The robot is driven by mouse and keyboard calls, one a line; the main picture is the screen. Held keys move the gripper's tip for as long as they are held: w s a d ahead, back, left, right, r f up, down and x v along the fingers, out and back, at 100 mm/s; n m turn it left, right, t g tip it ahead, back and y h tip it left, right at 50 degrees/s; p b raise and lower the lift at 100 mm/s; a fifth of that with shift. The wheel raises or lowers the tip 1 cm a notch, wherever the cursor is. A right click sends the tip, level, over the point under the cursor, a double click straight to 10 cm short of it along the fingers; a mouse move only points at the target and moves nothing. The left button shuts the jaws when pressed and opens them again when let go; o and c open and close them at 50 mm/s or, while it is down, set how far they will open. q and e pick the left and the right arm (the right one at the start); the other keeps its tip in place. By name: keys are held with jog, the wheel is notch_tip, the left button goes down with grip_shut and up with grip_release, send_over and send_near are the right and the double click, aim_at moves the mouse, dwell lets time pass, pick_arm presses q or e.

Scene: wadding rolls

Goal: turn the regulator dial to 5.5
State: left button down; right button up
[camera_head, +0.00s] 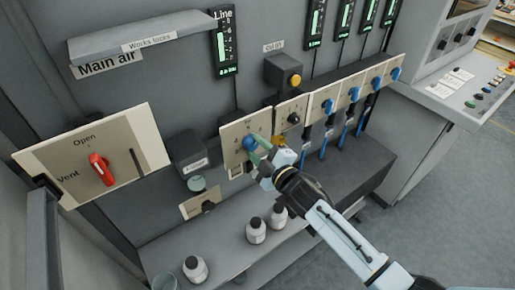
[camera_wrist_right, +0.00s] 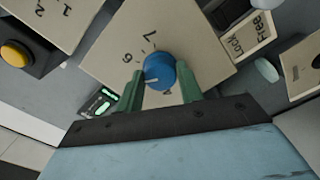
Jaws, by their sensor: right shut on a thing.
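The regulator dial (camera_head: 250,142) is a blue knob on a cream plate (camera_head: 232,132) on the grey wall panel. It also shows in the right wrist view (camera_wrist_right: 160,68), with the numbers 6 and 7 printed near it. A white mark on the knob points left there, below the 6. The other numbers are mostly hidden. My right gripper (camera_head: 257,150) is shut on the dial, one green finger on each side of it. The tall Line gauge (camera_head: 224,45) above has a green display too small to read surely. My left gripper is not in view.
A red Vent/Open handle (camera_head: 101,170) is at the left. A yellow button box (camera_head: 285,73) and a black-knob plate (camera_head: 292,116) stand near the dial. Several blue valves line up to the right. Bottles, such as a white one (camera_head: 256,231), stand on the ledge below.

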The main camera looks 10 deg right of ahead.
jog(key=o, duration=1)
jog(key=v, duration=1.3)
jog(key=shift+s+d, duration=0.15)
jog(key=shift+s, duration=0.1)
jog(key=s+d+f+m+g+h+b, duration=0.1)
jog(key=s+d+f+m+g+h, duration=0.2)
jog(key=f, duration=0.8)
jog(key=s+d+f+m+g+h+b, duration=0.15)
jog(key=s+f, duration=0.25)
jog(key=f, duration=0.7)
jog(key=s+d+f+m+g+h, duration=0.1)
jog(key=s+d+f+m+g, duration=0.25)
jog(key=f, duration=0.75)
jog(key=s+f+m+g, duration=0.2)
jog(key=s+f, duration=0.3)
jog(key=s, duration=0.4)
jog(key=s+f+m+g+h+b, duration=0.1)
jog(key=s+f+m+g, duration=0.1)
jog(key=s+f, duration=0.4)
jog(key=s+f+m+g, duration=0.2)
jog(key=s+f, duration=0.4)
jog(key=s, duration=0.7)
jog(key=shift+s+f+g+b, duration=0.15)
jog(key=shift+g+b, duration=0.25)
jog(key=shift+g, duration=0.4)
